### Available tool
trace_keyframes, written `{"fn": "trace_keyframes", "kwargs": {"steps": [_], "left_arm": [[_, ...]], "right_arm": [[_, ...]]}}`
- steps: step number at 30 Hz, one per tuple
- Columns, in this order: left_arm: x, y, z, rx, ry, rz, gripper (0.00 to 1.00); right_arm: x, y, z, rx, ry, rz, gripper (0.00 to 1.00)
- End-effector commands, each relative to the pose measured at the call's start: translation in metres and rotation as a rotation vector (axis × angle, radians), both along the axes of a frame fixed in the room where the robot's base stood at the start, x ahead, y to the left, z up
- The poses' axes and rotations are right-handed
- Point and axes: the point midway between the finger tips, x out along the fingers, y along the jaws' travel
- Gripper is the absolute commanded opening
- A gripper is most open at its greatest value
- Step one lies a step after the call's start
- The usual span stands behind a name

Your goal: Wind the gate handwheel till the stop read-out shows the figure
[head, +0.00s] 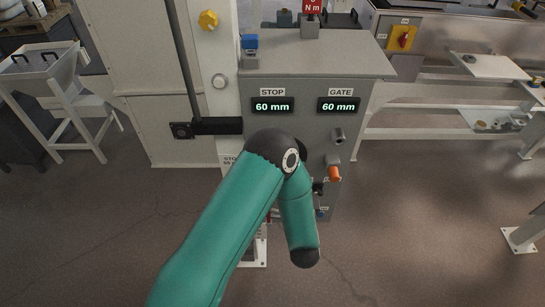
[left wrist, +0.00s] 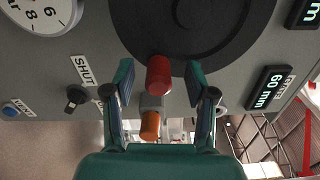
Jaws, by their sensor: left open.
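The grey cabinet (head: 364,84) carries the stop read-out (head: 272,106) and the gate read-out (head: 338,106), both showing 60 mm. In the left wrist view, the dark handwheel (left wrist: 205,25) with its red grip (left wrist: 158,75) is close ahead. My left gripper (left wrist: 159,79) is open, one finger on each side of the red grip, with gaps showing between. In the head view, my teal arm hides the handwheel and the left gripper is not visible. A placard (head: 229,159) left of the arm is partly hidden; its figure is unclear. My right gripper is in neither view.
An orange handle (head: 335,173) juts from the cabinet; it also shows below the red grip in the left wrist view (left wrist: 150,126). A black knob (left wrist: 76,97) marked SHUT and a round dial (left wrist: 45,10) are nearby. Open floor (head: 420,220) lies right of the cabinet.

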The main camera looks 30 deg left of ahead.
Motion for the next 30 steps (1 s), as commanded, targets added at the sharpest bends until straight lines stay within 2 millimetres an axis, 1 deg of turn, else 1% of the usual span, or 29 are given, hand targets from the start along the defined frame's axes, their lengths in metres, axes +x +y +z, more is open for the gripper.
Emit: {"fn": "trace_keyframes", "kwargs": {"steps": [1,9,13,20,23,30], "left_arm": [[0.000,-0.001,-0.007,-0.064,-0.046,-0.001,0.56],[0.000,-0.001,-0.009,-0.438,-0.300,-0.002,0.56],[0.001,-0.001,-0.007,-0.574,-0.392,-0.003,0.56],[0.001,-0.001,-0.005,-0.678,-0.458,-0.001,0.56],[0.001,-0.001,-0.008,-0.758,-0.515,-0.003,0.56],[0.001,-0.002,-0.010,-1.017,-0.692,-0.004,0.56]], "right_arm": [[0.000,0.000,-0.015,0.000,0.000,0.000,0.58],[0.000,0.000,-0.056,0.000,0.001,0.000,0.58],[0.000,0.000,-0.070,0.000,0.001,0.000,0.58],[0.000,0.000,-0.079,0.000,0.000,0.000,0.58],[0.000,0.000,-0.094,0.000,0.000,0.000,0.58],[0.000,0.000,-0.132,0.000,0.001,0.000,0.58]]}}
